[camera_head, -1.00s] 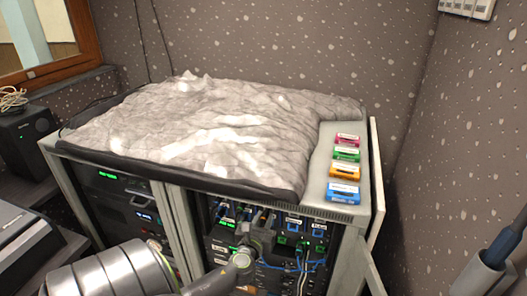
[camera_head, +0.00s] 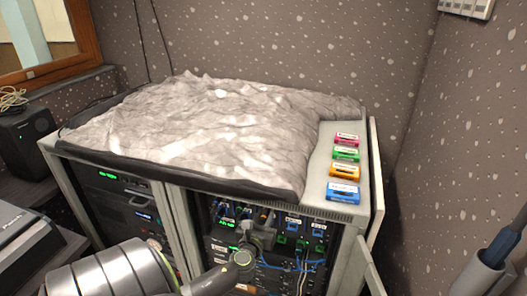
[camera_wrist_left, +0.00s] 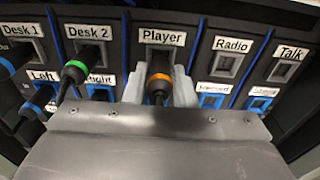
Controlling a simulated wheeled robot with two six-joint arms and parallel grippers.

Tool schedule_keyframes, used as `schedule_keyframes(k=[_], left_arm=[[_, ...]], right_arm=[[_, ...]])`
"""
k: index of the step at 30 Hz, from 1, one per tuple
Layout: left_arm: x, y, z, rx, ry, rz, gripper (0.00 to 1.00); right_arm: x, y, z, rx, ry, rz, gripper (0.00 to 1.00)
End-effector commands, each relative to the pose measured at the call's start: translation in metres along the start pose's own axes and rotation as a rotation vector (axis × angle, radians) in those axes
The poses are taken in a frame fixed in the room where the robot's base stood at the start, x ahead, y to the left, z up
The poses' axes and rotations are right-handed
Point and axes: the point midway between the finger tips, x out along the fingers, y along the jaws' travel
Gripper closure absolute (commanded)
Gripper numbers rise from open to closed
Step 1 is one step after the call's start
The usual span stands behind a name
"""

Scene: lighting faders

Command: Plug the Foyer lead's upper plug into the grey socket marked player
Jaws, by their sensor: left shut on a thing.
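My left gripper (camera_wrist_left: 161,90) is shut on a dark plug with an orange ring (camera_wrist_left: 158,84), and the plug's nose points into the socket under the Player label (camera_wrist_left: 162,37). The plug overlaps the socket opening (camera_wrist_left: 160,55); I cannot tell how deep it sits. In the head view my left gripper (camera_head: 262,232) reaches in front of the upper part of the right rack bay. The plug's cable and its other end are hidden by the gripper. No Foyer label is readable on it. My right gripper is out of view.
A plug with a green ring (camera_wrist_left: 75,72) sits in Desk 2, close left of my finger. A plug in Desk 1 and blue-ringed plugs (camera_wrist_left: 42,98) are farther left. Radio (camera_wrist_left: 226,64) and Talk (camera_wrist_left: 282,70) sockets are empty. Coloured boxes (camera_head: 343,170) lie on the rack top.

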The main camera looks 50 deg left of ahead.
Motion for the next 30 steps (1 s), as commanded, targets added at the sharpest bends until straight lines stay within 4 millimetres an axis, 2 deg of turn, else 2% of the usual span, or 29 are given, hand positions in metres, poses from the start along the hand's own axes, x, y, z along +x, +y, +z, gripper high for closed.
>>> schedule_keyframes(k=[30], left_arm=[[0.015, 0.0, 0.002, 0.0, -0.001, 0.0, 1.0]], right_arm=[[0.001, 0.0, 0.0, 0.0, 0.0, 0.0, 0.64]])
